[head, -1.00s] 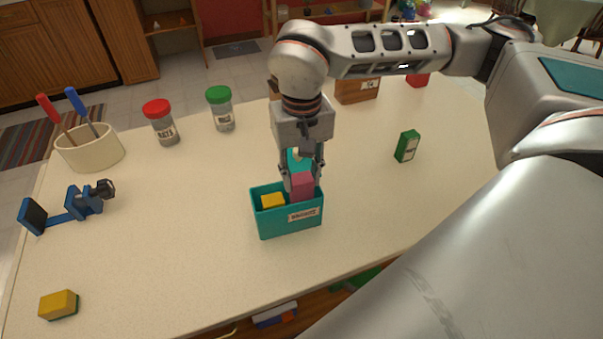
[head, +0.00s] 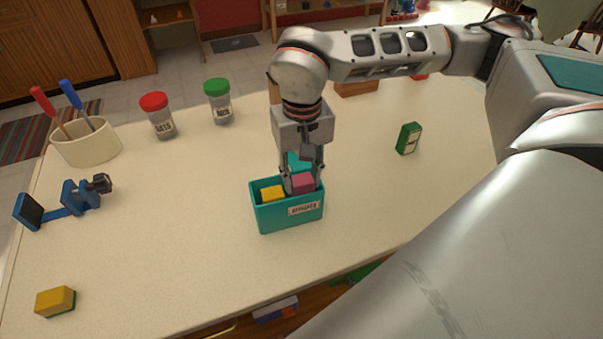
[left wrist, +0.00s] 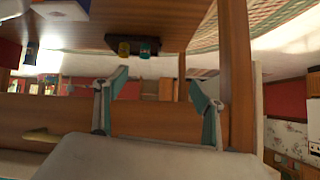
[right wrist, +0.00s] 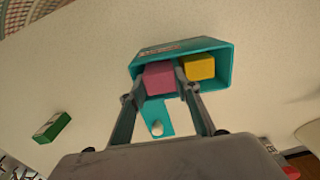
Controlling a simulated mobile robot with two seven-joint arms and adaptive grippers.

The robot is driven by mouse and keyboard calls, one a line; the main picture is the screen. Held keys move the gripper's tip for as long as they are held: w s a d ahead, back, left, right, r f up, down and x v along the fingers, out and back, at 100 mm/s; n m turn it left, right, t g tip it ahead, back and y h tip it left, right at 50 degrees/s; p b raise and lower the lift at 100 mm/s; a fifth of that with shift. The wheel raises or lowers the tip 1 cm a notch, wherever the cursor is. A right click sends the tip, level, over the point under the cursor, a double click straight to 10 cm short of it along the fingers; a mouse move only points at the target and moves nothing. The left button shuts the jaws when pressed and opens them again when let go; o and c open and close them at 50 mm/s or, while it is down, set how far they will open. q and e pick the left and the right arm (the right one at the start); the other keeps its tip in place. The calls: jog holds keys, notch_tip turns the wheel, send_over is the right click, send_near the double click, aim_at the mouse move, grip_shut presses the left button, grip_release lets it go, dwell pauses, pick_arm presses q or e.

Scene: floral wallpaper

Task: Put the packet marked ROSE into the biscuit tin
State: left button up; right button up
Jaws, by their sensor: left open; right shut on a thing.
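The biscuit tin is a teal open box (head: 270,219) with a white label on its front, standing on the table. My right gripper (head: 302,180) is shut on a pink packet (head: 303,184), which sits low inside the right part of the tin. In the right wrist view the pink packet (right wrist: 159,77) is between the fingertips, beside a yellow block (right wrist: 200,67) inside the tin. No lettering shows on the pink packet, so I cannot read whether it says ROSE. My left gripper (left wrist: 160,95) shows in the left wrist view, open and empty, away from the tin.
A green packet (head: 409,138) stands at the right of the table. A yellow-green block (head: 55,302) lies front left. Two jars, red-lidded (head: 157,116) and green-lidded (head: 218,101), a cream crock (head: 86,144) and a blue clamp-like thing (head: 70,205) stand left. The table between is clear.

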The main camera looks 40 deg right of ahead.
pick_arm(q)
jog(key=shift+s+f, duration=0.1)
jog(key=shift+f, duration=0.15)
pick_arm(e)
jog(key=shift+f, duration=0.4)
jog(key=o, duration=0.7)
jog(key=c, duration=0.4)
jog(key=shift+o, duration=0.2)
